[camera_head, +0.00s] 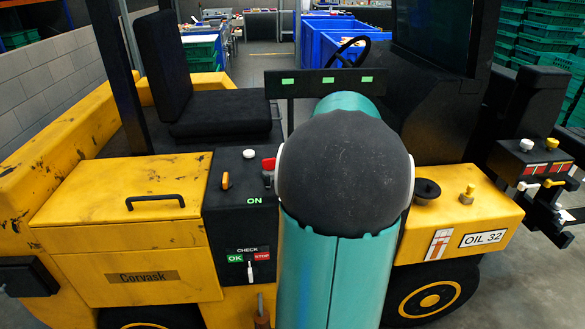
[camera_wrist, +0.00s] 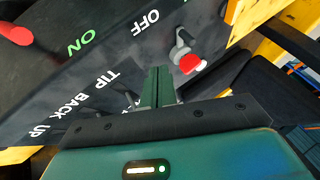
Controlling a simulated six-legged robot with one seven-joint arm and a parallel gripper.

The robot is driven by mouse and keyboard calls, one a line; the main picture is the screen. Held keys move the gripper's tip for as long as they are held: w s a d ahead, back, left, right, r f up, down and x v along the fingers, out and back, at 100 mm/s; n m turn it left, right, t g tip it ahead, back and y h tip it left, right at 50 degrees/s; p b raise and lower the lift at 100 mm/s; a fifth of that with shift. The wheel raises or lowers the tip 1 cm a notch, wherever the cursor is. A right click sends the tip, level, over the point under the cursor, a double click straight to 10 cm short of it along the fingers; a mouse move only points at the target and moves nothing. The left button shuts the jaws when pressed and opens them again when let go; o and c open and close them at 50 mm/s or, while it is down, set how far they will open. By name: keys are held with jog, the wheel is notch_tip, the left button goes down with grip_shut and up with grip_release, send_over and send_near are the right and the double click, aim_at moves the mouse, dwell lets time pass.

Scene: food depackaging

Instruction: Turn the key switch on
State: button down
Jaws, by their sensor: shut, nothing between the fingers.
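The black control panel (camera_head: 235,222) stands left of my arm in the head view, with a green ON label (camera_head: 254,200) and an orange handle (camera_head: 225,180). In the wrist view, the green ON label (camera_wrist: 80,43) and a white OFF label (camera_wrist: 146,22) show. A grey lever with a red end (camera_wrist: 190,62) sits near OFF, and a red knob (camera_wrist: 16,33) is at the far left. I cannot tell for sure which is the key switch. My gripper (camera_wrist: 158,72) is shut and empty, close to the red-ended lever and left of it. It is hidden in the head view.
A black seat (camera_head: 220,105) and steering wheel (camera_head: 347,52) stand behind. A yellow box marked OIL 32 (camera_head: 455,220) is at right. TIP BACK UP lettering (camera_wrist: 75,105) lies lower left in the wrist view.

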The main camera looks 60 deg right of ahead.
jog(key=x, duration=0.7)
jog(key=w, duration=0.1)
jog(key=w+a, duration=0.1)
jog(key=w, duration=0.1)
jog(key=shift+w+a+f, duration=0.15)
jog(key=shift+f, duration=0.1)
jog(key=shift+w+a, duration=0.15)
jog(key=shift+w, duration=0.25)
